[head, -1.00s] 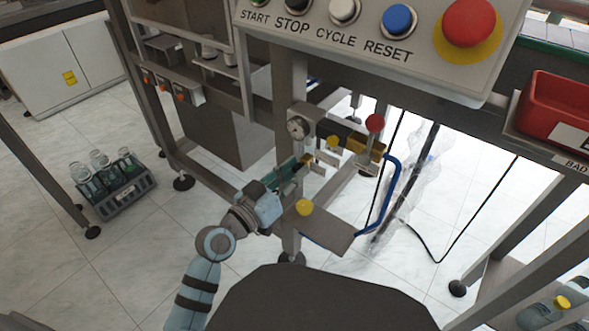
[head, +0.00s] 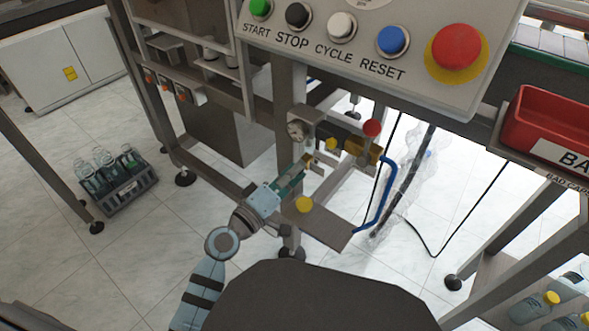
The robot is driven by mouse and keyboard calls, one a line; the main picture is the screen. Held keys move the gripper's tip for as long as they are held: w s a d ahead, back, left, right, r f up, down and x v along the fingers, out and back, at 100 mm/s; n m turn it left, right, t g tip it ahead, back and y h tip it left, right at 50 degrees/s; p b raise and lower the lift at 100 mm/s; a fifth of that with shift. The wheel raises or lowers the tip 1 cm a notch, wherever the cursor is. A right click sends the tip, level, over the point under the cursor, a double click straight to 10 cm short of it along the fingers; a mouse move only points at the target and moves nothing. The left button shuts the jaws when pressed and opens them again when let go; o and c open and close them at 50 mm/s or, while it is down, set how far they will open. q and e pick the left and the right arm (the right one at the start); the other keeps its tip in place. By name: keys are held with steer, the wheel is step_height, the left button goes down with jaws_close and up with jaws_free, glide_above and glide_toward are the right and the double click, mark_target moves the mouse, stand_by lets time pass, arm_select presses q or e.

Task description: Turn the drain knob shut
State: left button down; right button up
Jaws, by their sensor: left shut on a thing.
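My left gripper (head: 303,166) reaches up from the lower left to the air-line unit under the control panel. Its fingers are shut on a small brass-coloured part just below the gauge, which I take to be the drain knob (head: 309,158). The fingers hide most of it, so its turn position cannot be read. The round gauge (head: 296,130) sits just above. A yellow knob (head: 331,144) and a red ball handle (head: 372,128) are to the right, apart from the gripper. My right gripper is out of view.
The control panel (head: 330,62) overhangs the unit. A blue hose (head: 384,197) loops down on the right. A red bin (head: 540,128) is at right, a bottle crate (head: 130,193) on the floor at left.

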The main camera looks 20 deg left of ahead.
arm_select(q)
steer(key=shift+n+p, duration=0.35)
steer(key=shift+n, duration=0.95)
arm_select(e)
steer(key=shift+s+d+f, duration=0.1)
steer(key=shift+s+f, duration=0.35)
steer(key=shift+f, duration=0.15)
arm_select(q)
steer(key=shift+f, duration=0.1)
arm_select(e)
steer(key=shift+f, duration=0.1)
arm_select(q)
steer(key=c, duration=1.4)
jaws_free()
steer(key=shift+c, duration=0.2)
steer(key=v, duration=1.2)
